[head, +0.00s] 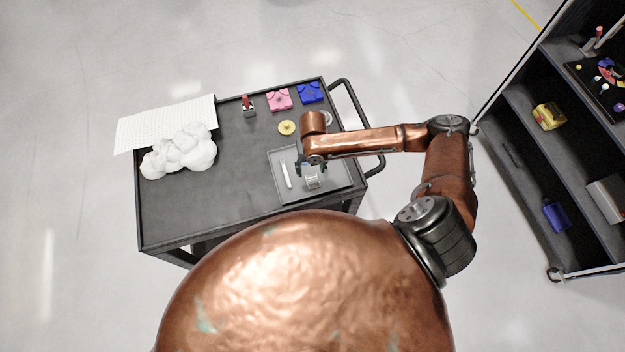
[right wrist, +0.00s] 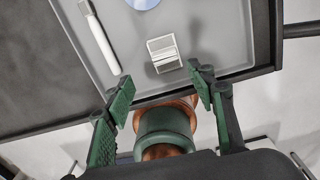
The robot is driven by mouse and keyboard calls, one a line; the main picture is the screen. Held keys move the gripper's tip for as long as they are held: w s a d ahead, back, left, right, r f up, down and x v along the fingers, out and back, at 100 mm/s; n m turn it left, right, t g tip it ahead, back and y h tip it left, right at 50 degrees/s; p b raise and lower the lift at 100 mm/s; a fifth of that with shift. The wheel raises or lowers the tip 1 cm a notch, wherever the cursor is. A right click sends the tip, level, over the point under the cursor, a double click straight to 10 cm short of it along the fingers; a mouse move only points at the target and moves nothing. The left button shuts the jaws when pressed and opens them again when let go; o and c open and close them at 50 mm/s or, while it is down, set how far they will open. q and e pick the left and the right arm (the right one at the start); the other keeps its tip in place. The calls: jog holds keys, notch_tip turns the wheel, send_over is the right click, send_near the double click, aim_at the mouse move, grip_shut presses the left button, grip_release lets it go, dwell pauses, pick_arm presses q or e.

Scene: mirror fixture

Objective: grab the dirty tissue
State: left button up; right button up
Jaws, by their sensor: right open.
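A crumpled white mass (head: 180,152), which looks like the tissue, lies on the left part of the black cart top (head: 235,185). I cannot make out dirt on it. It does not show in the right wrist view. My right gripper (head: 313,172) is over the grey tray at the cart's right side, well to the right of the white mass. In the right wrist view the gripper (right wrist: 160,92) is open, with its green fingers apart and nothing between them. My left gripper is not in view.
The grey tray (head: 330,188) holds a white stick (right wrist: 102,42) and a small silver block (right wrist: 164,54). A white sheet (head: 150,120) overhangs the cart's left corner. Pink (head: 279,100) and blue (head: 310,92) pieces lie at the back. A dark shelf (head: 535,150) stands right. The cart's middle is clear.

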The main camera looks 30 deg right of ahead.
aim_at(312, 175)
jog(key=shift+w+d+r+n, duration=0.2)
jog(key=shift+d+n, duration=0.1)
jog(key=shift+d, duration=0.35)
jog(key=shift+d+f, duration=0.15)
jog(key=shift+f, duration=0.15)
jog(key=f, duration=0.2)
jog(key=f+p, duration=0.1)
jog(key=f, duration=0.4)
jog(key=shift+w+a+f+p, duration=0.1)
jog(key=shift+w+a+p, duration=0.05)
jog(key=shift+a+p, duration=0.25)
jog(key=shift+c, duration=0.5)
jog(key=c, duration=0.7)
